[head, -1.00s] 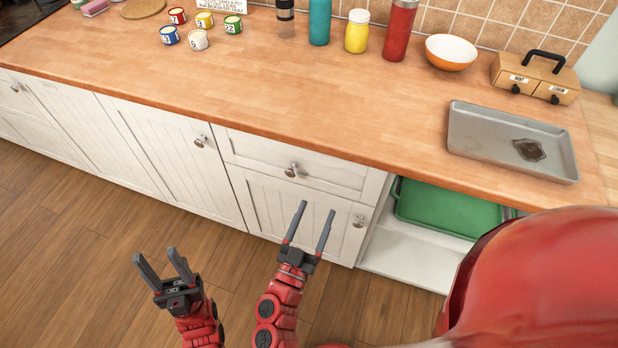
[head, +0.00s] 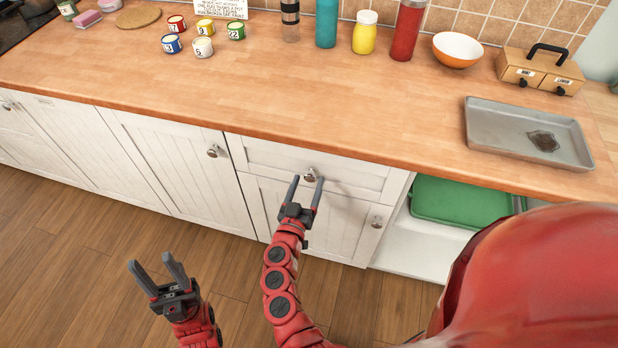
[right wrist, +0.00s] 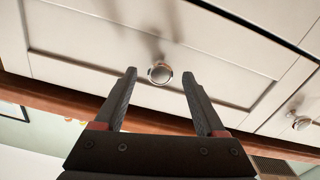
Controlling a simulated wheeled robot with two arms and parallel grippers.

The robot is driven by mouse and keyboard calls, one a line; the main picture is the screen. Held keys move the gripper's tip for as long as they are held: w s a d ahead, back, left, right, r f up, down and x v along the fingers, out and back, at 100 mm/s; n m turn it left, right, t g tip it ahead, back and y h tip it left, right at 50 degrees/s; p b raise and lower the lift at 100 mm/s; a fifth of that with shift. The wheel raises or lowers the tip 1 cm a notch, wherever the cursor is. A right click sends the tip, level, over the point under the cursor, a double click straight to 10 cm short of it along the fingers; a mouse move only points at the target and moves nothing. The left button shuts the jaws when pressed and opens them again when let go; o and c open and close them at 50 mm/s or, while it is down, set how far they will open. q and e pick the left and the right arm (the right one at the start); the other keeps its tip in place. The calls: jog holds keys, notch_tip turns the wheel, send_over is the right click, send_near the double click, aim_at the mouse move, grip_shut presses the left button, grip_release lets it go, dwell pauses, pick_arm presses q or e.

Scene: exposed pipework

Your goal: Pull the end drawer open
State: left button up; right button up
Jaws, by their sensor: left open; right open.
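The end drawer (head: 345,176) is a white panelled front under the counter, shut flush with the cabinet. Its round metal knob (head: 310,174) shows just beyond my right fingertips. My right gripper (head: 306,181) is open, with one finger on each side of the knob in the head view. In the right wrist view the knob (right wrist: 160,74) sits between and slightly beyond the open fingertips (right wrist: 158,78); I cannot tell whether they touch it. My left gripper (head: 154,268) is open and empty, low over the floor, away from the cabinets.
Below the drawer is a cupboard door with a knob (head: 377,222). Another door knob (head: 213,151) is to the left. An open shelf at right holds a green tray (head: 455,202). A metal tray (head: 530,118) lies on the wooden counter (head: 300,100). Floor in front is clear.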

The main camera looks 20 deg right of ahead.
jog(key=shift+x, duration=1.05)
grip_shut()
dwell(0.7)
